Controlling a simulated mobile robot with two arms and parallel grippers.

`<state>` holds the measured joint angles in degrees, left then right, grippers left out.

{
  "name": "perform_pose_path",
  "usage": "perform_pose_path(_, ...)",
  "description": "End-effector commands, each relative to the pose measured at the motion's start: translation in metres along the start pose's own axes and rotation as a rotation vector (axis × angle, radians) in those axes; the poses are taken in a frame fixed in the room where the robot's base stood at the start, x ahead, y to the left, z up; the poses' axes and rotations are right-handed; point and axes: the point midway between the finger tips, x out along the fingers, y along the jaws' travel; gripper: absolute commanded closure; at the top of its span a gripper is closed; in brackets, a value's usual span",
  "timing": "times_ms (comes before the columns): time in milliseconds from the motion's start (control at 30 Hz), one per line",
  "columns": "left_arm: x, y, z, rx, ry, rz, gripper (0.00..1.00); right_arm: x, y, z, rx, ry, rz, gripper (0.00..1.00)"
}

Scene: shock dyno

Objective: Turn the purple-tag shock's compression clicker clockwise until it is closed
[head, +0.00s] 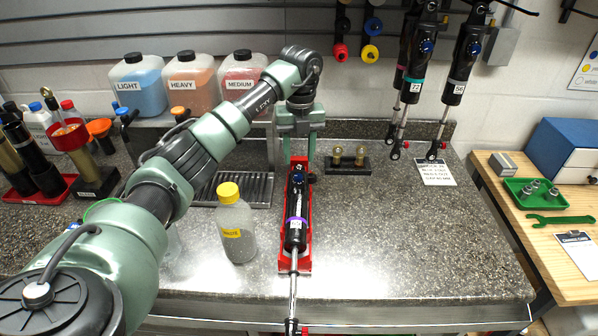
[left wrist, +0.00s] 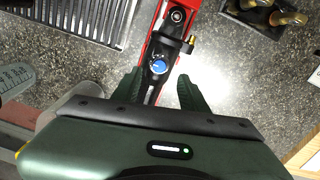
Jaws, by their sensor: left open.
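The purple-tag shock (head: 295,232) is black with a purple band and a white label, and lies in a red cradle (head: 308,258) on the counter. A blue knob (head: 298,178) is on its upper body; it also shows in the left wrist view (left wrist: 159,66). I cannot tell for sure whether this knob is the compression clicker. My left gripper (head: 299,152) points down above the far end of the shock. In the left wrist view my left gripper (left wrist: 158,82) is open, one finger each side of the shock near the blue knob, with nothing held. My right gripper is not in view.
A yellow-capped bottle (head: 237,228) stands close left of the cradle. Brass fittings on a black block (head: 347,165) sit right of it. A drain grate (head: 233,189) is at left. Other shocks (head: 459,75) hang at back right.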

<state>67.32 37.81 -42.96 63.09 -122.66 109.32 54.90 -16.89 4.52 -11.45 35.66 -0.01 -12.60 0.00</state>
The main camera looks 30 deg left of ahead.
Motion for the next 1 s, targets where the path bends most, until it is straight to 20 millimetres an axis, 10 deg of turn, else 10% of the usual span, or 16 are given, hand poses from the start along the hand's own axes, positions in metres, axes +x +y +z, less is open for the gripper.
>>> perform_pose_path(333,0.049,0.0,-0.001,0.001,0.003,0.001,0.57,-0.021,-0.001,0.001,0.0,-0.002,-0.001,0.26)
perform_pose_path(700,0.058,0.0,-0.001,0.001,0.0,0.0,0.57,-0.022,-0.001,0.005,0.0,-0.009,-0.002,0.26)
perform_pose_path(867,0.058,0.0,0.0,0.001,0.0,0.0,0.98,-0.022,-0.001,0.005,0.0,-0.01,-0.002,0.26)
perform_pose_path(1000,0.058,0.0,0.0,0.001,0.0,0.0,1.0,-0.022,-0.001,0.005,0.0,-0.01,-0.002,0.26)
